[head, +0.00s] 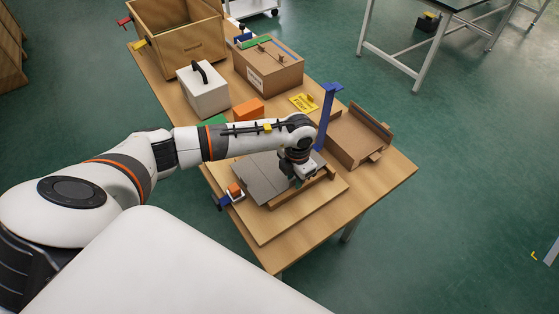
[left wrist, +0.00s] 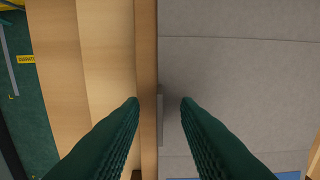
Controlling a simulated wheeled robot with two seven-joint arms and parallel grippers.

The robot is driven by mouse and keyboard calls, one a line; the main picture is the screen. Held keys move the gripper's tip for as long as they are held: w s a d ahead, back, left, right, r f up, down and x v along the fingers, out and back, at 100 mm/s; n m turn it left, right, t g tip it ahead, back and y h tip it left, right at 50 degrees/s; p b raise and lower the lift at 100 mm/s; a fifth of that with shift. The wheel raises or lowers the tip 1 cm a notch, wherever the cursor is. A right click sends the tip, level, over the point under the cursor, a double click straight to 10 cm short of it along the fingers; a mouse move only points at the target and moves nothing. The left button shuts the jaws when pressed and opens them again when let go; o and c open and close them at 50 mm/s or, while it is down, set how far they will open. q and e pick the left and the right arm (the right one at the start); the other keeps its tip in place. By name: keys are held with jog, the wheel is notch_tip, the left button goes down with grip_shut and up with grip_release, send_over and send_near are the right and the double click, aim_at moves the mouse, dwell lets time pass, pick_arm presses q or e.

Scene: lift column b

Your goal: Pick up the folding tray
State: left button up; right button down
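The folding tray (head: 250,183) appears to be the flat grey panel with a wooden rim, lying on a wooden board on the table. In the left wrist view its grey surface (left wrist: 235,85) fills the right side, with a thin seam across it, and its wooden rim (left wrist: 146,60) runs up the middle. My left gripper (head: 297,180) is over the rim at the tray's right side. In the left wrist view its green fingers (left wrist: 159,103) are apart, with the rim and a small grey strip showing between them. Contact cannot be told. My right gripper is not in view.
A blue upright post (head: 326,115) and a brown box-like tray (head: 355,140) stand close beyond my gripper. A white case (head: 203,92), an orange block (head: 248,109), a cardboard box (head: 270,68) and a large wooden crate (head: 185,45) stand farther back. A blue clamp (head: 225,200) holds the near left edge.

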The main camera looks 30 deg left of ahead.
pick_arm(q)
grip_shut()
